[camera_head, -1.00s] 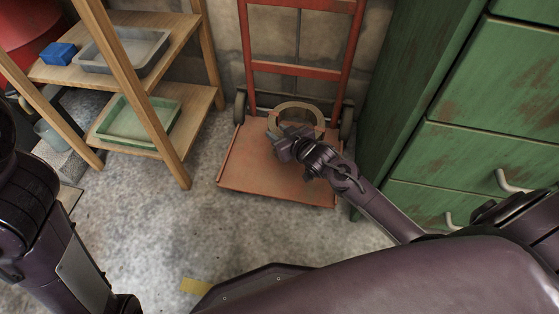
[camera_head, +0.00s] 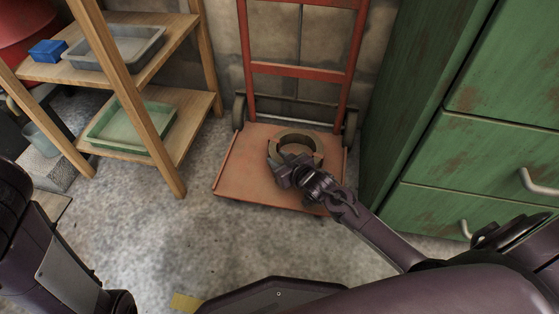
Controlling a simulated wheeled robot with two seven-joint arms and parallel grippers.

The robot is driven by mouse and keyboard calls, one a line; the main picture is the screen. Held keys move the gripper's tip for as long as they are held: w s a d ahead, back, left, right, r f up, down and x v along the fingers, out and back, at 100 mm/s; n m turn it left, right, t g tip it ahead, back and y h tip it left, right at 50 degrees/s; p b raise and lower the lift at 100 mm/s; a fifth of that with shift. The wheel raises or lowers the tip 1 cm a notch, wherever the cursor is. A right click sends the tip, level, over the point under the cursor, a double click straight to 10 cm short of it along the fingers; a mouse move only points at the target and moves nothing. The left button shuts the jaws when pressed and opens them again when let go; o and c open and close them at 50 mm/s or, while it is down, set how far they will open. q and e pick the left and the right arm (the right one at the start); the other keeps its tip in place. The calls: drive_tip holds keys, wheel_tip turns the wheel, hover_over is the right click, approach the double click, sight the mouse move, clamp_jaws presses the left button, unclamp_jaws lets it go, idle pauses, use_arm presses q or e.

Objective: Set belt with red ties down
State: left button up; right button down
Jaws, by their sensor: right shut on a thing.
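The belt (camera_head: 311,137) is an olive-tan ring in the middle of the head view, over the red hand truck's plate (camera_head: 240,180). My right gripper (camera_head: 287,167) is shut on the near left side of the belt and hides that part. Whether the belt touches the plate or hangs just above it, I cannot tell. Part of my left arm shows at the left edge, but its gripper is not in view.
The hand truck's red frame (camera_head: 298,71) stands against the block wall. A green drawer cabinet (camera_head: 480,160) is close on the right. A wooden shelf (camera_head: 190,140) with a grey tray (camera_head: 118,52), green tray (camera_head: 130,128) and blue box (camera_head: 48,50) stands left.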

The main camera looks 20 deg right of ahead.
drive_tip(key=c, duration=1)
unclamp_jaws()
